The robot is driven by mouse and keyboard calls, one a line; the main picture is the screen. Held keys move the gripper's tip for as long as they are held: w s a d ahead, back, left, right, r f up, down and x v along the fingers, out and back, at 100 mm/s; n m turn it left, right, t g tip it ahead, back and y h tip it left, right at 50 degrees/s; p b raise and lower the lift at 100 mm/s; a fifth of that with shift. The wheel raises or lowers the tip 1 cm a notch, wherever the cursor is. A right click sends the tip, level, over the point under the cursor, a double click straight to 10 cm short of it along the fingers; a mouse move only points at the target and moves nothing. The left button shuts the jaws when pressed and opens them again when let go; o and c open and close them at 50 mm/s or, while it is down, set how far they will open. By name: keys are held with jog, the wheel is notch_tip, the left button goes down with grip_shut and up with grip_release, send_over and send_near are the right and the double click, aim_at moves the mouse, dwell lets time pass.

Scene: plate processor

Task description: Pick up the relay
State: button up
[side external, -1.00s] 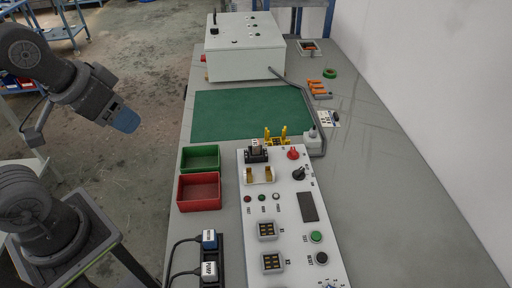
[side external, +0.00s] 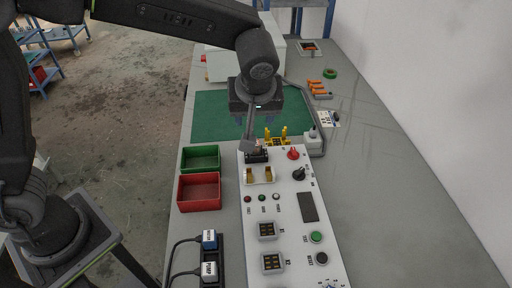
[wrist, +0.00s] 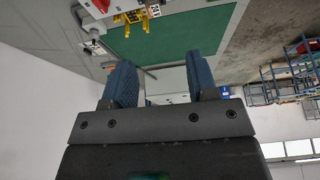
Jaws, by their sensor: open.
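The relay (side external: 259,147) appears to be the small block in the black socket (side external: 257,157) at the far end of the white control panel (side external: 285,212). It is partly hidden in the side view by a grey bracket of my arm. My gripper (side external: 256,119) hangs over the green mat (side external: 207,125), just beyond and above the relay. In the wrist view its two blue fingers (wrist: 161,75) stand wide apart with nothing between them. I cannot make out the relay clearly in the wrist view.
Green (side external: 201,147) and red (side external: 199,206) bins lie left of the panel. A white cabinet (side external: 292,70) stands behind the mat. A grey cable (side external: 306,98) runs along the right.

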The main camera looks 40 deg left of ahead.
aim_at(256, 148)
jog(key=x, duration=1.4)
jog(key=shift+w+d+f, duration=0.3)
jog(key=shift+f, duration=0.05)
grip_shut()
jog(key=shift+r, duration=0.1)
